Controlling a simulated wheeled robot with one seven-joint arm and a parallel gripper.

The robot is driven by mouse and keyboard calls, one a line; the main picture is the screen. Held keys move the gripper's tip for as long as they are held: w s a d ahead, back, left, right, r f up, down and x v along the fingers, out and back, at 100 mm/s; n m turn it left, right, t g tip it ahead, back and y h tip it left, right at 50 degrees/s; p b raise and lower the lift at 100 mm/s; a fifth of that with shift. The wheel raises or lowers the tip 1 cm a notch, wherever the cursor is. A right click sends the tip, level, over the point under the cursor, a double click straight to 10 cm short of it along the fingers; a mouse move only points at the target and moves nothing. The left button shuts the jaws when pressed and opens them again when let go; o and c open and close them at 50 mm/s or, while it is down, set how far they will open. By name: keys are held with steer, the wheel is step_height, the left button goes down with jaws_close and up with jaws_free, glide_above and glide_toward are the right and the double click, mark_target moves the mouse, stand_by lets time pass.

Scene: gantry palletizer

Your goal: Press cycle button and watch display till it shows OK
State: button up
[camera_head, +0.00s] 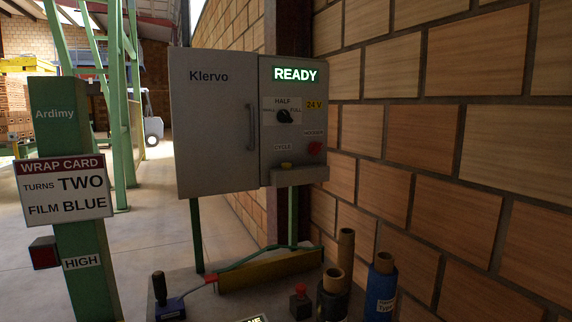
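A grey control cabinet (215,125) marked "Klervo" stands in the middle on green legs. Its display (295,74) at the upper right reads "READY" in lit letters. Below it is a black rotary knob (284,116) with the labels "HALF" and "FULL". Under a "CYCLE" label, a small yellow button (286,165) sits on a grey ledge. A red button (315,148) is to its right under another label. My gripper is not in view.
A green post (75,220) at left carries a wrap card (65,189) reading "TURNS TWO, FILM BLUE". Below the cabinet are a lever (160,288), a red-topped button (300,300) and film rolls, one blue (380,290). A brick wall (450,150) bounds the right.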

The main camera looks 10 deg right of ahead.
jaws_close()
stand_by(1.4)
